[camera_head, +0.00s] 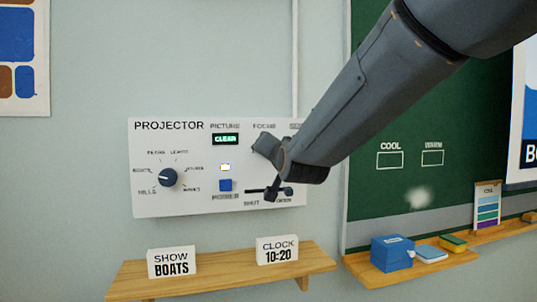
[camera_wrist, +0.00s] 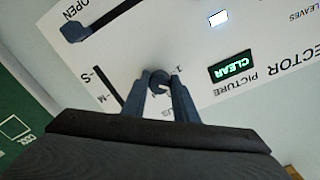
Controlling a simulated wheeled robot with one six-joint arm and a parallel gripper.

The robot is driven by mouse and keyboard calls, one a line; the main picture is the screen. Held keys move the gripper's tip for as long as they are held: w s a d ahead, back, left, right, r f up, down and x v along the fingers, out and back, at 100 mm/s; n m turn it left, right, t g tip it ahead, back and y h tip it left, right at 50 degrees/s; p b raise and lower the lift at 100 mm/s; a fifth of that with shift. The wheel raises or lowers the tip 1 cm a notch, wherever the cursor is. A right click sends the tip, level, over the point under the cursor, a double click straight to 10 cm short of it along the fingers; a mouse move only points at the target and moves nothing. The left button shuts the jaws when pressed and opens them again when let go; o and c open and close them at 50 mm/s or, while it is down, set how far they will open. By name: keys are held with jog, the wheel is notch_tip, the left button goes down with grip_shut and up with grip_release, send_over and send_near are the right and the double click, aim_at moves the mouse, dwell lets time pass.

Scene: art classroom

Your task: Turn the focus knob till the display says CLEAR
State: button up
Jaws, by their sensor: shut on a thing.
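The white projector panel (camera_head: 150,208) hangs on the wall. Its small picture display (camera_head: 226,139) reads CLEAR in green, and the display also reads CLEAR in the wrist view (camera_wrist: 232,66). My gripper (camera_wrist: 159,78) is shut on the dark focus knob (camera_wrist: 160,84), one finger on each side of it. Part of the marked scale around the knob shows beside the fingers. In the head view my arm and gripper cover the focus knob below the FOCUS label.
The panel also has a picture dial (camera_head: 168,178), a blue power button (camera_head: 225,185) under a lit lamp, and a SHUT/OPEN slider (camera_head: 270,192) close to my gripper. A wooden shelf (camera_head: 215,273) below holds SHOW BOATS and CLOCK 10:20 signs. A chalkboard (camera_head: 375,205) is to the right.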

jog(key=o, duration=1.1)
jog(key=shift+c, duration=0.2)
jog(key=shift+s, duration=0.1)
jog(key=b+v, duration=0.2)
jog(key=v, duration=0.5)
jog(key=shift+s, duration=0.25)
jog(key=shift+d, duration=0.15)
jog(key=s+d+f+n+g+h, duration=0.1)
jog(key=s+d+f+g, duration=0.15)
jog(key=f, duration=0.55)
jog(key=s+d+f+g+h, duration=0.1)
jog(key=d+f+g, duration=0.15)
jog(key=f, duration=0.55)
jog(key=s+d+f+n+g+h, duration=0.1)
jog(key=d+f+g, duration=0.15)
jog(key=f, duration=0.65)
jog(key=s+d+f+n+g, duration=0.1)
jog(key=s+d+f+g, duration=0.3)
jog(key=s+f, duration=0.4)
jog(key=s+d+f+n+g+h, duration=0.1)
jog(key=s+d+f+g, duration=0.4)
jog(key=s+f, duration=0.4)
jog(key=s+d, duration=0.1)
jog(key=s, duration=0.2)
jog(key=shift+s+d+h, duration=0.25)
jog(key=shift+h, duration=0.05)
